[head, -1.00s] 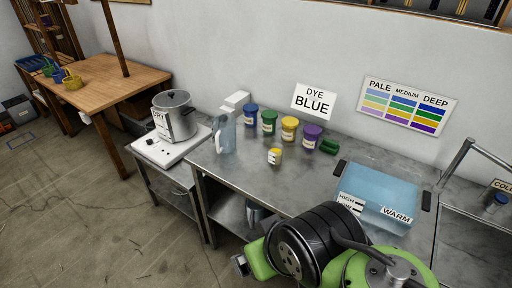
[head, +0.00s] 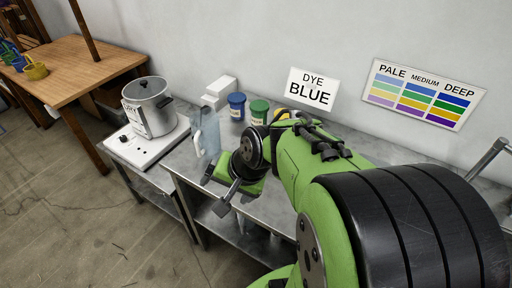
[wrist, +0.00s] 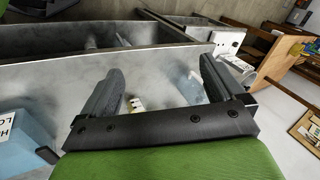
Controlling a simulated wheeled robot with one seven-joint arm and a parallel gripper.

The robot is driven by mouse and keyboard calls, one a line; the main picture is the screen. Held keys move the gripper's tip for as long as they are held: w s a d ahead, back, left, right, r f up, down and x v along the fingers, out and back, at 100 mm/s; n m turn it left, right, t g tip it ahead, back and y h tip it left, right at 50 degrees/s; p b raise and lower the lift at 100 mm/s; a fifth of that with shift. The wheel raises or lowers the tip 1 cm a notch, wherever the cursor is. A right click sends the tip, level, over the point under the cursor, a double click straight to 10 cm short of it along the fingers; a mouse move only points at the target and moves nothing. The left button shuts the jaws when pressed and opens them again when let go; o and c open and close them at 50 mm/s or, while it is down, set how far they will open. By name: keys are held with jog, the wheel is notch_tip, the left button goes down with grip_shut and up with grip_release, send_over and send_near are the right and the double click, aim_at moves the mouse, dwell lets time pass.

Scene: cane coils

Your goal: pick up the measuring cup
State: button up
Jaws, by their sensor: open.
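A clear bluish jug with a pale handle (head: 207,132) stands upright on the metal table, right of the hot plate. It looks like the measuring cup, though I see no scale on it. My gripper (head: 215,192) is open and empty near the table's front edge, in front of the jug and apart from it. In the wrist view my gripper (wrist: 160,72) shows both fingers spread. A pale see-through shape, probably the jug (wrist: 190,86), shows beside the right finger. A small yellow and white cup (wrist: 135,103) shows by the left finger; my arm hides it in the head view.
A blue jar (head: 236,106) and a green jar (head: 259,111) stand behind the jug, with a white block (head: 220,91) nearby. A steel pot (head: 148,106) sits on the white hot plate (head: 126,146) at left. A blue tray (wrist: 22,140) shows in the wrist view.

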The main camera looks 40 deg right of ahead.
jog(key=w+d+f+m+t+y+b, duration=0.1)
jog(key=w+d+f+m+t+b, duration=0.3)
jog(key=d+f+m, duration=0.7)
jog(key=d+f+m+t+h, duration=0.1)
jog(key=d+m, duration=0.4)
jog(key=s+d+f+m+t+h+b, duration=0.1)
jog(key=d+f+m, duration=0.1)
jog(key=d+m, duration=0.2)
jog(key=s+d+f+m+t+h+b, duration=0.1)
jog(key=d+m+t, duration=0.1)
jog(key=d+m, duration=0.3)
jog(key=shift+s+d+f+m, duration=0.25)
jog(key=shift+d+m, duration=0.1)
jog(key=shift+m, duration=0.05)
jog(key=shift+w+f+h, duration=0.15)
jog(key=shift+w+h, duration=0.15)
jog(key=b+x, duration=0.1)
jog(key=x, duration=0.6)
jog(key=b+x, duration=0.1)
jog(key=x, duration=0.7)
jog(key=shift+w+a, duration=0.1)
jog(key=shift+w, duration=0.1)
jog(key=shift+r, duration=0.3)
jog(key=c, duration=1.2)
jog(key=shift+o, duration=0.2)
jog(key=shift+r, duration=0.1)
notch_tip(320, 180, up, 10)
jog(key=p, duration=0.2)
jog(key=shift+p, duration=0.4)
